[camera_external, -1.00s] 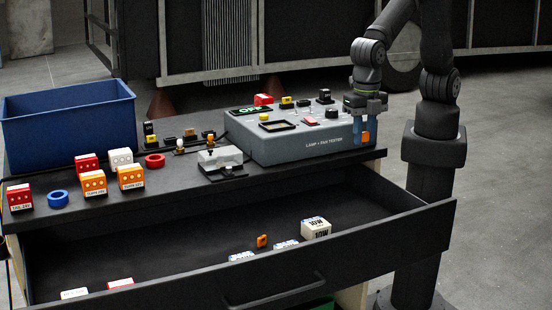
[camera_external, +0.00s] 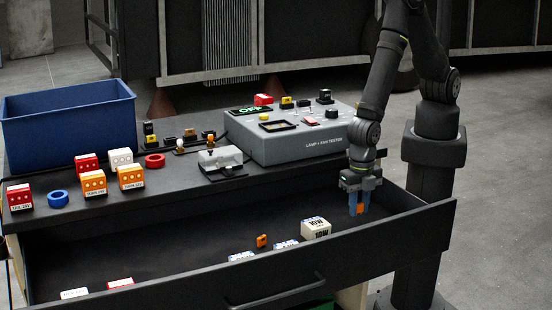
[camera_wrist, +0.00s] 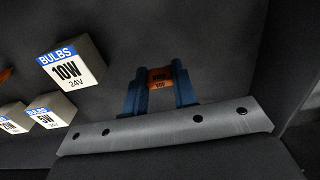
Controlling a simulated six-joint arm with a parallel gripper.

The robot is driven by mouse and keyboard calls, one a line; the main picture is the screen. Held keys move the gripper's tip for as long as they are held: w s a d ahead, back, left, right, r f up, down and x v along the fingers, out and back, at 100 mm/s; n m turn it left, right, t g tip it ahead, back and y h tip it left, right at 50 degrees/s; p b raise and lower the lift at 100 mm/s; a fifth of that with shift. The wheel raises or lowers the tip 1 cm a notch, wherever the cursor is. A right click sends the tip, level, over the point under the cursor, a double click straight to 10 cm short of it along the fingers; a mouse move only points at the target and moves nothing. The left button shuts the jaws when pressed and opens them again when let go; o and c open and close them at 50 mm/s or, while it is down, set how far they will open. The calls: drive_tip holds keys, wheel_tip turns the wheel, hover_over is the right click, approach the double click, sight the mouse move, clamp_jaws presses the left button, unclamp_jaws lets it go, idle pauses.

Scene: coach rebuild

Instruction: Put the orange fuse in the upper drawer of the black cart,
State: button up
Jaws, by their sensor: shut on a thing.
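My gripper (camera_external: 360,201) points down over the right part of the open upper drawer (camera_external: 180,285) of the black cart. Its blue fingers are shut on an orange fuse (camera_external: 360,209). In the wrist view the fuse (camera_wrist: 161,78) sits between the two fingers (camera_wrist: 160,90), with dark print on its face. I cannot tell how far it is above the drawer floor. Another small orange piece (camera_external: 262,240) lies in the drawer, left of the gripper.
A white 10W bulb box (camera_external: 316,228) stands just left of my gripper; it also shows in the wrist view (camera_wrist: 72,67). More boxes lie along the drawer front. The grey tester (camera_external: 290,140), blue bin (camera_external: 70,120) and several coloured blocks stand on the cart top.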

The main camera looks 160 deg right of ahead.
sight(358, 215)
drive_tip(key=shift+f, duration=2.25)
drive_tip(key=shift+f, duration=0.2)
drive_tip(key=o, duration=1)
drive_tip(key=shift+c, duration=0.2)
drive_tip(key=shift+r, duration=0.1)
wheel_tip(358, 215, up, 12)
drive_tip(key=shift+r, duration=0.1)
